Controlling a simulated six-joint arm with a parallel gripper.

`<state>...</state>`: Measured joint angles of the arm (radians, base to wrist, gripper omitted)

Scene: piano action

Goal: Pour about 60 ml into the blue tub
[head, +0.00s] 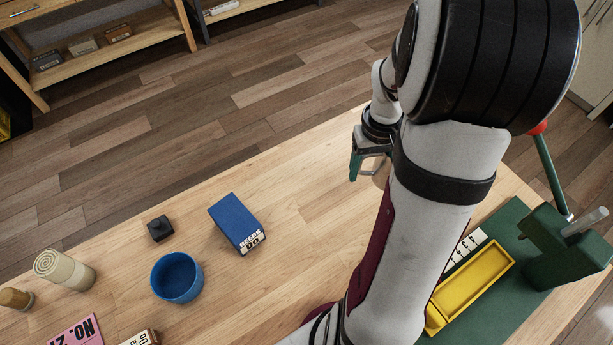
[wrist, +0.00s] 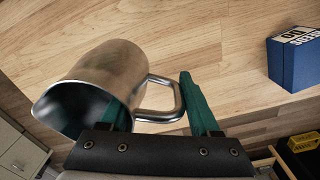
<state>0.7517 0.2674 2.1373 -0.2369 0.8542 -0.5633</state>
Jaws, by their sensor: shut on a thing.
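The blue tub (head: 178,297) stands upright on the wooden table at the lower left of the head view; I see no contents in it. My gripper (head: 365,176) is beyond my arm, far to the right of the tub. It is shut on a metal jug (wrist: 108,78), with the jug's handle (wrist: 172,98) between the green fingers (wrist: 152,92) in the wrist view. The jug's mouth faces the lower left of that view, and its inside is dark, so I cannot tell the liquid level. In the head view the jug (head: 381,176) is mostly hidden by my arm.
A blue reeds box (head: 236,222) stands right of the tub, with a small black block (head: 160,228) behind it. A cream roll (head: 65,270) and a pink card (head: 78,333) lie to the left. A yellow tray (head: 470,290) sits on a green mat at right.

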